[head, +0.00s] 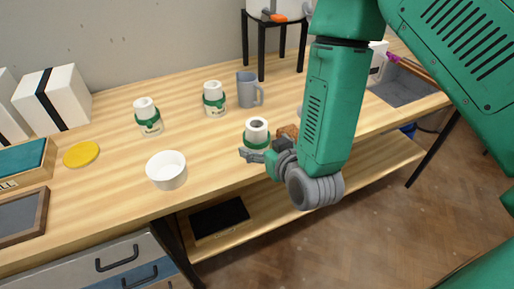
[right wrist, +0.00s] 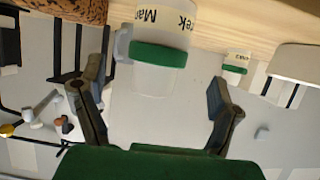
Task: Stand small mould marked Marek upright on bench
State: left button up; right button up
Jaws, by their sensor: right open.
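The mould marked Marek (head: 256,132) is a small white piece with a green band and a dark opening in its top. It stands upright on the bench (head: 110,205), near the front edge. In the right wrist view, which is upside down, the mould (right wrist: 166,22) shows the name Marek on its white side. My right gripper (head: 262,152) is low beside the mould, on its near right side. In the right wrist view its open fingers (right wrist: 160,98) lie apart on either side of the mould, with gaps visible. My left gripper is out of view.
Two similar green-banded moulds (head: 148,117) (head: 214,99) stand farther back, with a grey mug (head: 249,90) nearby. A white bowl (head: 166,170) and a yellow disc (head: 81,154) lie left. A brown lump (head: 287,131) is close right of the mould. A black-legged stand (head: 262,45) is behind.

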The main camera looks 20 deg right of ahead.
jog(key=shift+r+x, duration=0.2)
jog(key=shift+x, duration=2.9)
jog(key=shift+d, duration=0.15)
jog(key=c, duration=1.5)
jog(key=shift+w+r, duration=0.1)
jog(key=shift+r, duration=0.05)
jog(key=shift+c, duration=0.8)
